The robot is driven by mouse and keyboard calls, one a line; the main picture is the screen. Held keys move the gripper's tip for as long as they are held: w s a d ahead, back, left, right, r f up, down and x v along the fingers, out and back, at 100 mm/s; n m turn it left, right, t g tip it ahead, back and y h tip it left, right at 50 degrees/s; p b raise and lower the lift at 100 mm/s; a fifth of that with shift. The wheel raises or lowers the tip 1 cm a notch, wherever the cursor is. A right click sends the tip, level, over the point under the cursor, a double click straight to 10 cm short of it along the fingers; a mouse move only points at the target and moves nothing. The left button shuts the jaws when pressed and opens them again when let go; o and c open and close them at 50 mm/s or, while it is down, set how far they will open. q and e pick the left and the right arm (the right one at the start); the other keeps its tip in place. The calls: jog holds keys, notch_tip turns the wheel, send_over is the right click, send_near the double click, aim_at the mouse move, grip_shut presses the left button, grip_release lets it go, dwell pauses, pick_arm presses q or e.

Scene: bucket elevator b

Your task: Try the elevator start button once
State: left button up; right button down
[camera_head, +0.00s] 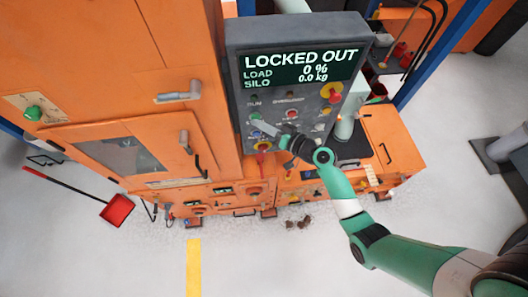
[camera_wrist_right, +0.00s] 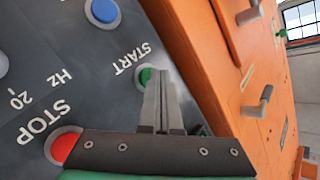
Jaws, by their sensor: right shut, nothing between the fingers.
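The control panel (camera_head: 240,60) has a screen (camera_head: 300,66) reading LOCKED OUT, load 0 %, silo 0.0 kg. In the wrist view the green START button (camera_wrist_right: 145,77) shows beside its label, partly hidden by my fingertips. The red STOP button (camera_wrist_right: 65,147) and a blue button (camera_wrist_right: 104,11) are on the same panel face. My right gripper (camera_head: 262,125) is shut and empty, its fingers against or just in front of the panel's lower left; they also show in the wrist view (camera_wrist_right: 161,72). I cannot tell whether they touch START. My left gripper is not in view.
The orange cabinet (camera_head: 110,60) with handles stands close on the left. A red dustpan or shovel (camera_head: 117,210) and brown debris (camera_head: 298,223) lie on the floor. The front floor is mostly clear.

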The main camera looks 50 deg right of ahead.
jog(key=shift+s+a, duration=0.1)
jog(key=shift+s, duration=0.05)
jog(key=s+a+p, duration=0.1)
jog(key=s+a, duration=0.3)
jog(key=shift+s+p, duration=0.3)
jog(key=shift+p, duration=0.05)
dwell(0.7)
